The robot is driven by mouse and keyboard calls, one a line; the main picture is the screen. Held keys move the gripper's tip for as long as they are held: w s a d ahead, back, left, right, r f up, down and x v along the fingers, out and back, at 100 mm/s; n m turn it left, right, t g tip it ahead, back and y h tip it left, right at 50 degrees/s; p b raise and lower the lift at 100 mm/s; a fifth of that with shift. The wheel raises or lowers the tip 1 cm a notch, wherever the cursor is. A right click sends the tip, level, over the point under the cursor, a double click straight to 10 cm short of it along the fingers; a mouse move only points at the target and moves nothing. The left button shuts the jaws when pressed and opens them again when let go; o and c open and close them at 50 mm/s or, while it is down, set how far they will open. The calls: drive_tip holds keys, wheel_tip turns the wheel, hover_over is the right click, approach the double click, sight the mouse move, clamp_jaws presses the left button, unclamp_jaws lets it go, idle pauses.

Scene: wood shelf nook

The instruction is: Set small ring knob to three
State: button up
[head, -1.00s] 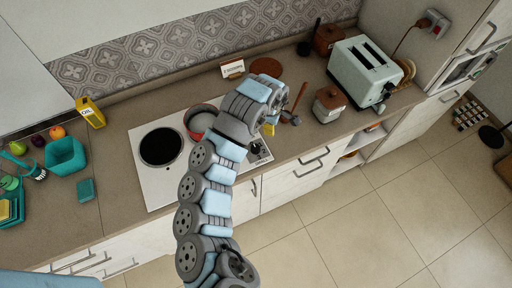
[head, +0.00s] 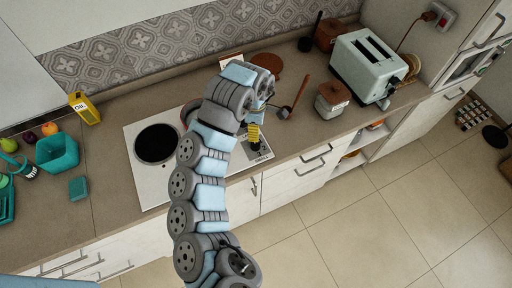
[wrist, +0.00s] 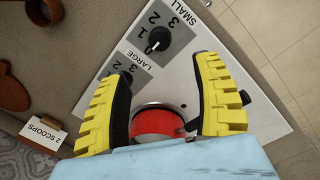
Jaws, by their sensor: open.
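The small ring knob (wrist: 157,39) is a black round dial in a grey square marked with numbers, beside the word SMALL. It sits beyond my fingertips in the wrist view; its exact setting is too small to tell. A second grey dial square marked LARGE (wrist: 125,68) is beside it, its knob mostly hidden by my left finger. My gripper (wrist: 160,68) is open and empty, its yellow fingers spread apart. In the head view my gripper (head: 254,133) is over the front right corner of the white stove, near the knobs, and hides part of them.
A red pot (wrist: 157,122) stands on the stove below my gripper in the wrist view. A card reading 2 SCOOPS (wrist: 44,132) stands on the counter. A ladle (head: 293,98), a lidded jar (head: 331,101) and a toaster (head: 367,67) are to the right.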

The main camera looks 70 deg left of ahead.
sight(256, 144)
drive_tip(key=f, duration=0.4)
drive_tip(key=f+b, duration=0.1)
drive_tip(key=f, duration=0.3)
drive_tip(key=f+b, duration=0.1)
drive_tip(key=f, duration=0.3)
drive_tip(key=shift+w+a+f, duration=0.2)
drive_tip(key=shift+a+f, duration=0.1)
drive_tip(key=shift+f, duration=0.05)
clamp_jaws()
